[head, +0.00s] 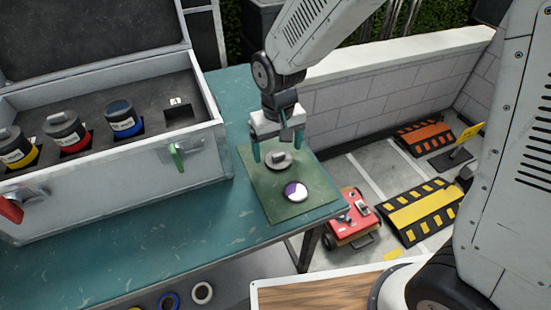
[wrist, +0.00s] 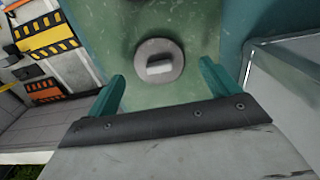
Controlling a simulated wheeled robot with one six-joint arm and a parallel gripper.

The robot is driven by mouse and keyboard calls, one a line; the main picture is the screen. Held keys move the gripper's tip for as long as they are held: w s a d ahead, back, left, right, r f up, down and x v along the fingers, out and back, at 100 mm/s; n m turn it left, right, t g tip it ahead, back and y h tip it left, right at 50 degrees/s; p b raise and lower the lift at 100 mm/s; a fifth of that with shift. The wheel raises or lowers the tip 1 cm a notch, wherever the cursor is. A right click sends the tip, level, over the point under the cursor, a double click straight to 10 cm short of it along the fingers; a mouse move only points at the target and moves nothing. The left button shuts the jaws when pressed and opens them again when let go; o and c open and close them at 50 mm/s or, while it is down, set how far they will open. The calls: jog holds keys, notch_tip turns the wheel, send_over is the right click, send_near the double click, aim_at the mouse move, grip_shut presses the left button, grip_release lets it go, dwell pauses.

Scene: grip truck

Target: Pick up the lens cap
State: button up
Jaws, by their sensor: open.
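The lens cap (head: 279,160) is a grey disc with a raised pale grip bar on top. It lies on a green mat (head: 262,205) at the right end of the teal table. My gripper (head: 277,152) hangs above the cap, pointing down, with its two teal fingers apart and nothing between them. In the wrist view the cap (wrist: 159,48) shows just ahead of the open fingers (wrist: 163,75), roughly centred between them. A purple and white round lens (head: 295,191) lies on the mat in front of the cap.
An open grey case (head: 120,185) stands on the table at left, holding yellow, red and blue banded canisters (head: 123,118) and one empty slot (head: 184,113). A white block wall (head: 370,90) runs behind. A red toolbox (head: 348,217) stands on the ground at right.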

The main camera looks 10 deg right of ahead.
notch_tip(320, 180, down, 2)
jog(key=shift+f, duration=0.1)
jog(key=c, duration=0.8)
jog(key=shift+o, duration=0.2)
